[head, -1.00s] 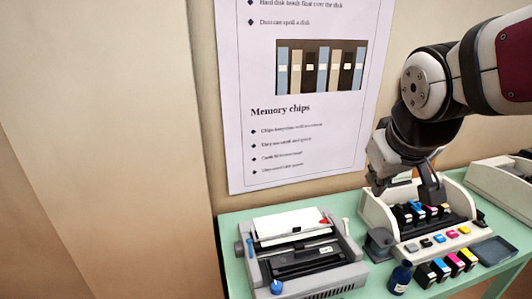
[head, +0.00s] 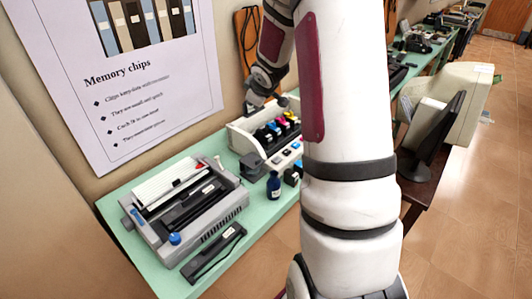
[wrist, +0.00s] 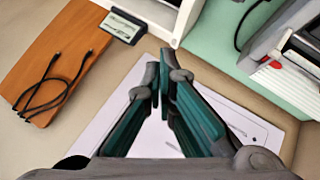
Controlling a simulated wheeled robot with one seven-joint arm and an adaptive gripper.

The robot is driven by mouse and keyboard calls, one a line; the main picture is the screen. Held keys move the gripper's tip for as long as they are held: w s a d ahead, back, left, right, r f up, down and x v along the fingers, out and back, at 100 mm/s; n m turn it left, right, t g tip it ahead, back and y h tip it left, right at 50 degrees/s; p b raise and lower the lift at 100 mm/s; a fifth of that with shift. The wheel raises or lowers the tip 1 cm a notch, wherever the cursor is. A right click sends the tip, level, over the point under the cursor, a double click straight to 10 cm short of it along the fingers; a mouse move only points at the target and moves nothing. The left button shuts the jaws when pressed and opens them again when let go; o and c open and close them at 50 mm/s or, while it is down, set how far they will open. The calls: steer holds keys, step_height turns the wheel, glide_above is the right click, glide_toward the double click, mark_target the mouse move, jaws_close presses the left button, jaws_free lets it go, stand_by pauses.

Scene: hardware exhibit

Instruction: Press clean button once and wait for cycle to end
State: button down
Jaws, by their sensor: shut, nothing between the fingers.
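The cream printer (head: 243,140) with several colored ink cartridges (head: 270,132) stands on the green table in the head view. No button label is readable, so I cannot tell which is clean. My gripper (head: 256,107) is above and behind the printer's back edge, near the wall. In the wrist view my gripper (wrist: 160,72) is shut and empty, apart from the printer, whose cream edge (wrist: 150,10) shows at the top. A small display (wrist: 122,27) sits beside that edge.
A grey printer (head: 185,205) with paper stands left on the green table (head: 122,210). A blue bottle (head: 273,185) and a black bar-like part (head: 213,252) lie in front. A wooden board with a cable (head: 247,50) hangs on the wall. A monitor (head: 440,110) stands right.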

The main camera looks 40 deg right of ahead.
steer(key=d+f+n+y, duration=0.1)
steer(key=d+f, duration=0.4)
steer(key=f, duration=0.3)
steer(key=n+t+y+p, duration=0.1)
steer(key=p, duration=0.1)
glide_above(276, 160)
step_height(276, 160, down, 7)
steer(key=shift+r, duration=0.1)
step_height(276, 160, down, 7)
steer(key=b, duration=0.4)
steer(key=shift+w+a+f+b, duration=0.1)
steer(key=shift+w+f+b, duration=0.1)
steer(key=shift+b, duration=0.15)
steer(key=shift+s+f, duration=0.15)
steer(key=shift+f, duration=0.5)
steer(key=shift+f, duration=0.1)
steer(key=shift+f, duration=0.35)
